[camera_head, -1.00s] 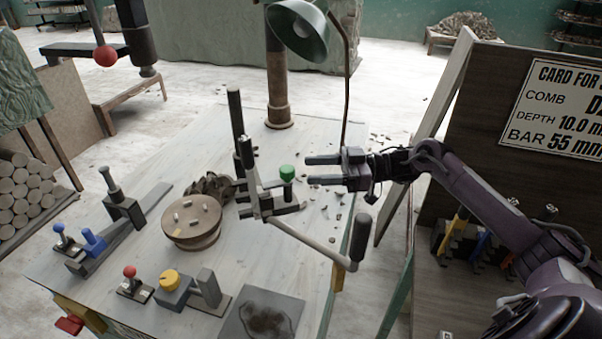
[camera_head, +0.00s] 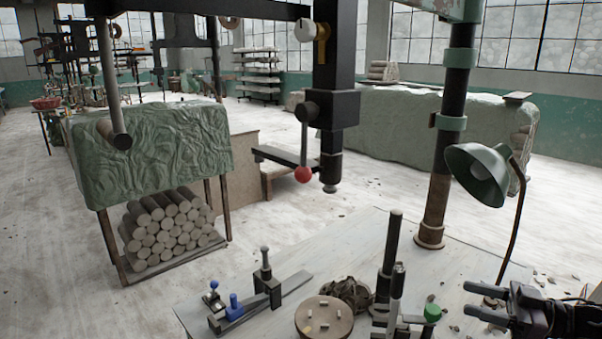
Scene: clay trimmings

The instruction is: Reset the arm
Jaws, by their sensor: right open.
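My right gripper (camera_head: 486,305) is in the lower right of the head view, its two dark fingers pointing left. It is open, with nothing seen between the fingers. It is just right of the green knob (camera_head: 432,313) on the upright lever fixture (camera_head: 391,260), apart from it in the picture. Most of my right arm is cut off by the frame's edge. My left gripper does not show.
The pale worktable (camera_head: 365,240) holds a round turntable (camera_head: 323,335) with small clay pieces, a blue-knobbed fixture (camera_head: 234,308) and a lamp (camera_head: 478,172). A black column with a red ball (camera_head: 303,174) stands behind. Stacked clay rolls (camera_head: 165,230) are at left. Open floor lies between.

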